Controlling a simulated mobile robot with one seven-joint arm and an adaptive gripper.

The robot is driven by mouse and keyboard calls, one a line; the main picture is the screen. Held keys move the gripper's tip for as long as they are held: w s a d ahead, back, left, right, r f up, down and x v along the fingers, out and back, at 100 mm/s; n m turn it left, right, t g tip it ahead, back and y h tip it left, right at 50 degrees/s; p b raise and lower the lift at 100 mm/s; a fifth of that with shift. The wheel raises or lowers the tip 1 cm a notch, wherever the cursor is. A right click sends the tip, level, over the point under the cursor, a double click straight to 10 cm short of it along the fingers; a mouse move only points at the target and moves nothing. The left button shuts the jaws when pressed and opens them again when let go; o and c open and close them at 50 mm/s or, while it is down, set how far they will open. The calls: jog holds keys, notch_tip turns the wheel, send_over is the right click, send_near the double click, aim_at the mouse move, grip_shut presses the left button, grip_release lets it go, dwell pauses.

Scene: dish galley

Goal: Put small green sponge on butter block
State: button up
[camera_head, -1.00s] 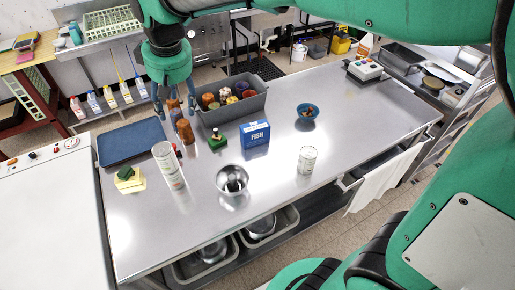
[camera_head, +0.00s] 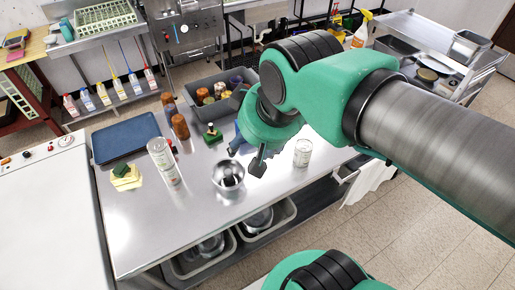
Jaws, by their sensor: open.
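A small dark green block that looks like the sponge (camera_head: 121,170) lies on top of a pale yellow block, likely the butter block (camera_head: 127,183), at the left of the steel table. Another green piece (camera_head: 212,138) stands near the grey bin, with a small object on top; I cannot tell what it is. My gripper (camera_head: 247,158) is open, with its dark fingers pointing down above the table near the metal bowl. It is well to the right of the yellow block, and nothing shows between its fingers.
A blue tray (camera_head: 126,139) lies behind the yellow block. A tall can (camera_head: 160,154), brown shakers (camera_head: 180,127), a metal bowl (camera_head: 228,176) and a pale can (camera_head: 302,152) stand nearby. The grey bin (camera_head: 193,98) holds jars. The front left tabletop is clear.

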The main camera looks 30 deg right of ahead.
jog(key=shift+s+d+f, duration=0.15)
jog(key=shift+s+f, duration=0.15)
jog(key=shift+s, duration=0.25)
jog(key=shift+s+d+f, duration=0.15)
jog(key=shift+s+f, duration=0.1)
jog(key=shift+s, duration=0.25)
jog(key=shift+f+b, duration=0.6)
dwell(0.5)
